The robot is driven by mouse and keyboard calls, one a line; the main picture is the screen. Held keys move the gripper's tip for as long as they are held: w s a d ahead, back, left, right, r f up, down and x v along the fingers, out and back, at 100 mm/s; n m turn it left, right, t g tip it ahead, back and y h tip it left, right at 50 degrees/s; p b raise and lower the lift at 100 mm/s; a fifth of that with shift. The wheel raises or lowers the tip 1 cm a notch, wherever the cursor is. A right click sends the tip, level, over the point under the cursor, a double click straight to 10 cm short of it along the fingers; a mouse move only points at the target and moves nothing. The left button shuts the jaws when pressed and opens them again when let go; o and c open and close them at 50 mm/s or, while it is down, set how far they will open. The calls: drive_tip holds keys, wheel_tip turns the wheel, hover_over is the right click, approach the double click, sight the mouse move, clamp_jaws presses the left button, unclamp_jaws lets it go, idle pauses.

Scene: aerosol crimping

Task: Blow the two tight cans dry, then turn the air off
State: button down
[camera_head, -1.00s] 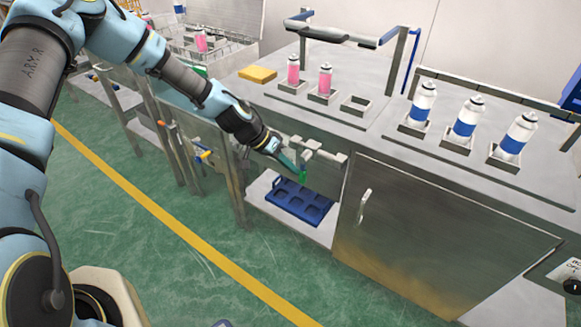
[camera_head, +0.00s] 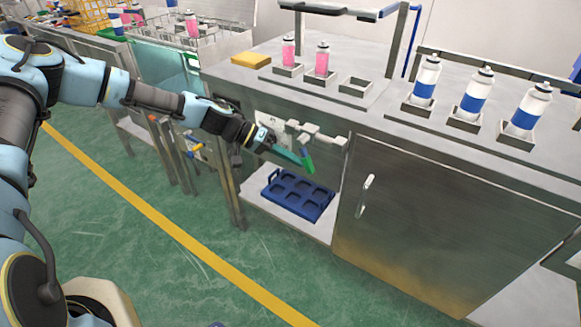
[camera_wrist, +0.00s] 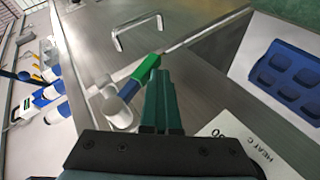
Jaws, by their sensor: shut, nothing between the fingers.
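My gripper (camera_head: 298,161) is shut and empty at the bench front, its teal fingers beside a green valve handle (camera_head: 308,163). In the wrist view the closed fingers (camera_wrist: 161,75) lie close to the green handle (camera_wrist: 147,67); I cannot tell whether they touch. The handle hangs slanting below white pipe fittings (camera_head: 312,131). Two pink cans with white tops, the left one (camera_head: 289,51) and the right one (camera_head: 322,60), stand upright in square holders on the bench. A third holder (camera_head: 356,86) beside them is empty. A grey bar (camera_head: 335,10) spans above them.
A blue tray with pockets (camera_head: 297,194) lies on the low shelf under the valve. Three white cans with blue bands (camera_head: 472,97) stand at the right. A yellow sponge (camera_head: 251,60) lies at the bench's left. A cabinet door handle (camera_head: 366,195) sticks out right of the shelf.

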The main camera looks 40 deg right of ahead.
sight(306, 165)
drive_tip(key=g+b, duration=0.1)
drive_tip(key=s+g+h+b, duration=0.1)
drive_tip(key=b, duration=0.1)
drive_tip(key=s+f+n+g+b, duration=0.1)
drive_tip(key=shift+d+h+b, duration=0.25)
drive_tip(key=shift+h+b, duration=0.05)
drive_tip(key=shift+b, duration=0.05)
drive_tip(key=g+h+b, duration=0.1)
drive_tip(key=b, duration=0.1)
drive_tip(key=s+n+g+h+b, duration=0.1)
drive_tip(key=g+b, duration=0.1)
drive_tip(key=shift+s+d+r, duration=0.2)
drive_tip(key=shift+s+r, duration=0.05)
drive_tip(key=shift+r, duration=0.15)
drive_tip(key=n+g+h+b, duration=0.1)
drive_tip(key=s+r+n+g+h+b, duration=0.1)
drive_tip(key=shift+s+d+r+h, duration=0.2)
drive_tip(key=shift+r+h, duration=0.1)
drive_tip(key=shift+h, duration=0.1)
drive_tip(key=shift+s+r+n+g, duration=0.1)
drive_tip(key=shift+r+n+g, duration=0.1)
drive_tip(key=shift+n+g, duration=0.1)
drive_tip(key=shift+s+r+b, duration=0.15)
drive_tip(key=shift+r+b, duration=0.05)
drive_tip(key=shift+b, duration=0.2)
drive_tip(key=shift+d, duration=0.1)
